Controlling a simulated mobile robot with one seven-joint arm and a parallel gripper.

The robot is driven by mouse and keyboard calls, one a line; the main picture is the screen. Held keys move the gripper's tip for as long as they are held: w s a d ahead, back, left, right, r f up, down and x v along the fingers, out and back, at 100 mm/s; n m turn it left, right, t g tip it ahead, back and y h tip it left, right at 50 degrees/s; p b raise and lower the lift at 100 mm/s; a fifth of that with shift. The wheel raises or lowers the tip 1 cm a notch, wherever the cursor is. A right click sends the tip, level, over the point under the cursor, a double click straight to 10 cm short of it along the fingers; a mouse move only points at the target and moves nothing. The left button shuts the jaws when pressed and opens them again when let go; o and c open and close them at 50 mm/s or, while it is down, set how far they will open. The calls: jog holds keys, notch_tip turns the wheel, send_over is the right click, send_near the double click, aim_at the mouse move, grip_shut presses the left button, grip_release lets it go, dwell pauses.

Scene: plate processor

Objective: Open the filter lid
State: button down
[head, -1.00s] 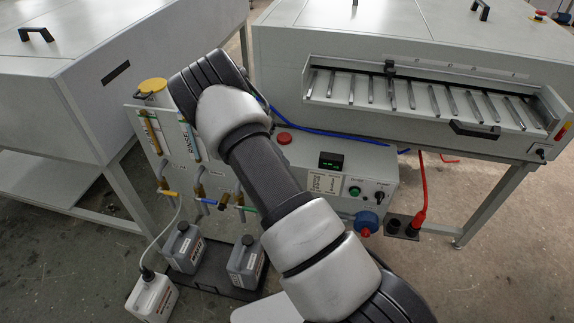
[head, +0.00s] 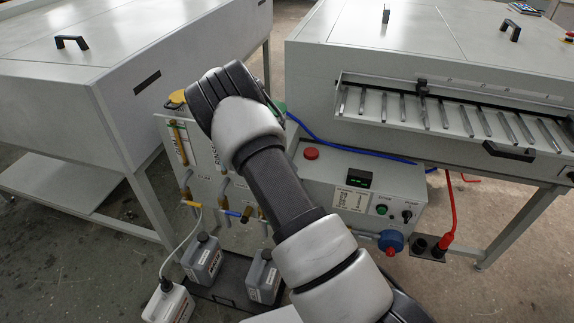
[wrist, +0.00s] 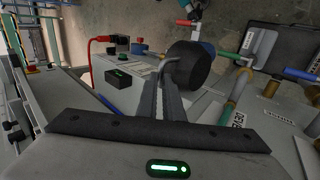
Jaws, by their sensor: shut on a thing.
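In the wrist view, a black round piece (wrist: 194,66), which looks like the filter lid, stands just beyond my fingertips. A grey bent bar (wrist: 171,64) runs along its left side. My gripper (wrist: 166,84) is shut on this bar, with its two dark fingers close together. The lower part of the black piece is partly hidden behind the fingers, and I cannot tell how far it is lifted or turned. In the head view my own arm hides the gripper and the black piece.
The grey control box (head: 345,190) has a red button (head: 311,154) on top. Yellow (head: 176,99) and green (head: 280,105) caps flank my arm. Canisters (head: 202,258) stand low in front. Large cabinets (head: 110,80) stand left and right.

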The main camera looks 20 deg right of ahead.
jog(key=shift+s+a+f, duration=0.1)
jog(key=shift+a+f, duration=0.15)
jog(key=shift+f, duration=0.3)
jog(key=shift+s+a+f, duration=0.1)
jog(key=shift+a+f, duration=0.1)
jog(key=shift+f, duration=0.35)
jog(key=c, duration=1.9)
grip_release()
jog(key=shift+w+f, duration=0.15)
jog(key=shift+w, duration=0.1)
jog(key=shift+w+d+r, duration=0.1)
jog(key=shift+d+r, duration=0.05)
jog(key=shift+r, duration=0.2)
jog(key=shift+r, duration=0.1)
jog(key=p+v, duration=0.3)
jog(key=v, duration=1.4)
jog(key=shift+r, duration=0.1)
